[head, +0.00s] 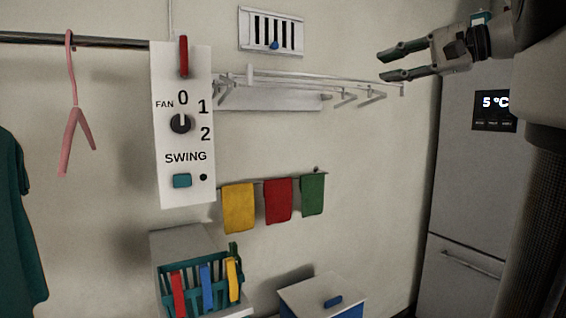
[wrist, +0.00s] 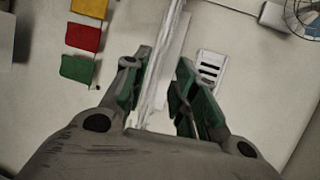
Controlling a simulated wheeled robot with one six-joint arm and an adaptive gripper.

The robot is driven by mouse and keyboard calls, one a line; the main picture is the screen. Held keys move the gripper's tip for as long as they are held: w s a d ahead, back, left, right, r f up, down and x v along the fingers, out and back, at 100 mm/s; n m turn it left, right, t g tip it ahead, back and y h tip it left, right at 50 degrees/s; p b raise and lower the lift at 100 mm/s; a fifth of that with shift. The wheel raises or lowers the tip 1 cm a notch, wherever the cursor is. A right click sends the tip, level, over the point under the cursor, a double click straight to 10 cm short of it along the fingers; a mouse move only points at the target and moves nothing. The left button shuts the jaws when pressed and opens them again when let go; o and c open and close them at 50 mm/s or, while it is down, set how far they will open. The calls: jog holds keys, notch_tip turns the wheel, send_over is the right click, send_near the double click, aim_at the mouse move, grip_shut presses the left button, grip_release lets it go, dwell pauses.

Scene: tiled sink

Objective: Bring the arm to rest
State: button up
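My gripper (head: 384,66) is at the upper right in the head view, at the end of my arm, which comes in from the right edge. Its two fingers are apart with nothing between them. In the wrist view the gripper (wrist: 164,80) points toward the wall, its green-padded fingers spread. The white wall rack shows between the fingers there, but in the head view the fingertips appear near the right end of the rack (head: 270,97); I cannot tell the gap in depth.
A fan control panel (head: 165,130), a pink hanger (head: 75,115) and a rail (head: 110,42) are at left. Yellow, red and green cloths (head: 238,208) hang mid-wall. A teal basket (head: 200,290) and a lidded box (head: 322,295) sit below. A fridge (head: 465,200) stands at right.

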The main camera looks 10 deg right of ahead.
jog(key=s+d+f+g+h, duration=0.2)
jog(key=s+d+f+h, duration=0.15)
jog(key=f, duration=0.75)
jog(key=s+d+f+g+h, duration=0.3)
jog(key=d+f+h, duration=0.1)
jog(key=f, duration=0.8)
jog(key=s+a+f+n+g+h, duration=0.1)
jog(key=s+a+f+n, duration=0.2)
jog(key=s+f+n, duration=0.1)
jog(key=s+a+f+n+g+h, duration=0.1)
jog(key=s+a+f+n+h, duration=0.1)
jog(key=f+n, duration=0.4)
notch_tip(320, 180, down, 2)
jog(key=shift+s+a+f+n+g, duration=0.1)
jog(key=shift+s+a+n+g, duration=0.2)
jog(key=shift+s+a, duration=0.5)
jog(key=shift+s+d, duration=0.1)
